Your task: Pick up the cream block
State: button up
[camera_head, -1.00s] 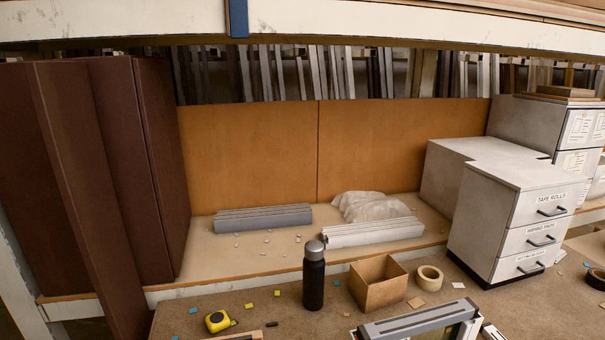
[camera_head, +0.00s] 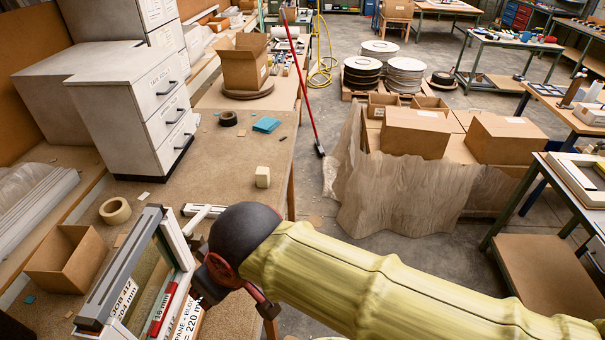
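A small cream block (camera_head: 262,177) stands on the workbench (camera_head: 225,185) near its right edge, with clear bench around it. My arm, in a yellow sleeve with a black rounded joint, reaches in from the lower right. My gripper (camera_head: 207,286) is at the arm's left end, over the front part of the bench beside a grey and white frame. It is nearer the camera than the block and apart from it. The fingers are partly hidden by the arm and dark against the frame, so I cannot tell whether they are open or shut.
A grey and white frame (camera_head: 126,268) lies left of my gripper. A white drawer cabinet (camera_head: 140,110), a tape roll (camera_head: 115,211) and an open carton (camera_head: 62,262) are farther left. Black tape (camera_head: 228,118) and blue pads (camera_head: 266,125) lie beyond the block. A red pole (camera_head: 302,85) leans at the bench edge.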

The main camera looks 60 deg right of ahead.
aim_at(262, 174)
jog(key=z, duration=1.3)
jog(key=u, duration=1.55)
jog(key=z, duration=1.55)
jog(key=l, duration=1.05)
jog(key=i+l, duration=0.55)
jog(key=i, duration=0.25)
